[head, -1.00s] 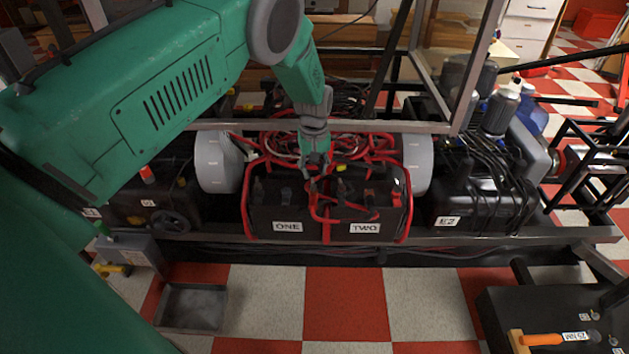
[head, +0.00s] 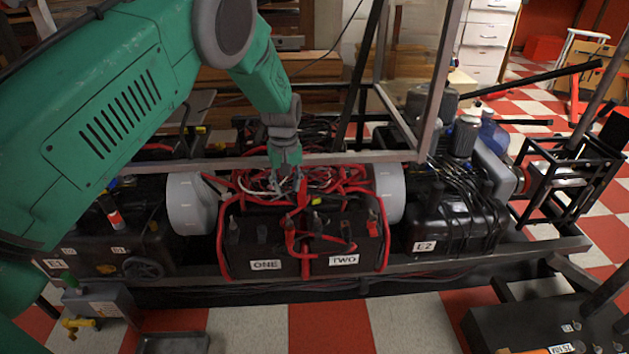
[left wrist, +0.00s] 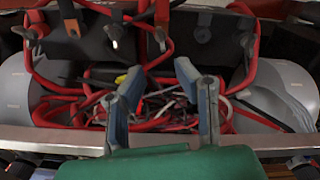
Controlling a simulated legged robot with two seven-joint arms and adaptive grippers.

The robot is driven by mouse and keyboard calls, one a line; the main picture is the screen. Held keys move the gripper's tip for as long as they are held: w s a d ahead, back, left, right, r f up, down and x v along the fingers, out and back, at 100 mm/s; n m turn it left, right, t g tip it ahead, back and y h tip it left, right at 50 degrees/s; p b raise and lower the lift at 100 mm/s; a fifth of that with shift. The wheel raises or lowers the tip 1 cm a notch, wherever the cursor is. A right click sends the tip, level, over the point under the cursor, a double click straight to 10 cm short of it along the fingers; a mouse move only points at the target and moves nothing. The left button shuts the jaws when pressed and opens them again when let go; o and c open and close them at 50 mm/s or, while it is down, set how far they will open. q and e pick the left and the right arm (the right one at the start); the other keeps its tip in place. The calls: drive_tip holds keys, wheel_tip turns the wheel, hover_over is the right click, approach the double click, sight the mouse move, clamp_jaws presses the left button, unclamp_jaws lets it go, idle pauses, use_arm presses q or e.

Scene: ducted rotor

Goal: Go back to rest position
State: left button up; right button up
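My left gripper (head: 286,186) reaches in from the left on the green arm and hangs over the red and white cables behind the boxes labelled ONE (head: 265,264) and TWO (head: 343,260). In the left wrist view its two blue-grey fingers (left wrist: 158,85) stand apart with a gap between them. Nothing is held between them; the cables (left wrist: 165,108) show beyond the gap. I cannot tell if a fingertip touches a cable. My right gripper is in neither view.
A metal frame bar (head: 340,158) runs across just behind the left gripper, with an upright post (head: 437,80) on its right. Grey cylinders (head: 192,203) flank the cables. A black unit labelled E2 (head: 455,222) stands right.

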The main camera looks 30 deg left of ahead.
use_arm(q)
drive_tip(key=s+d+f+m+y+p, duration=0.1)
drive_tip(key=s+d+f+m+p, duration=0.2)
drive_tip(key=s, duration=0.7)
drive_tip(key=s+d+f+m+p, duration=0.15)
drive_tip(key=s+f+p, duration=0.3)
drive_tip(key=s, duration=0.45)
drive_tip(key=s+d+r+m+p, duration=0.1)
drive_tip(key=s+d+r+m, duration=0.1)
drive_tip(key=s, duration=0.8)
drive_tip(key=s+d+r+m+h+p, duration=0.1)
drive_tip(key=s+d+r+m+p, duration=0.1)
drive_tip(key=s, duration=0.8)
drive_tip(key=shift+s+d+r+m+t, duration=0.3)
drive_tip(key=shift+r+m, duration=0.35)
drive_tip(key=shift+r, duration=0.2)
drive_tip(key=shift+w, duration=0.15)
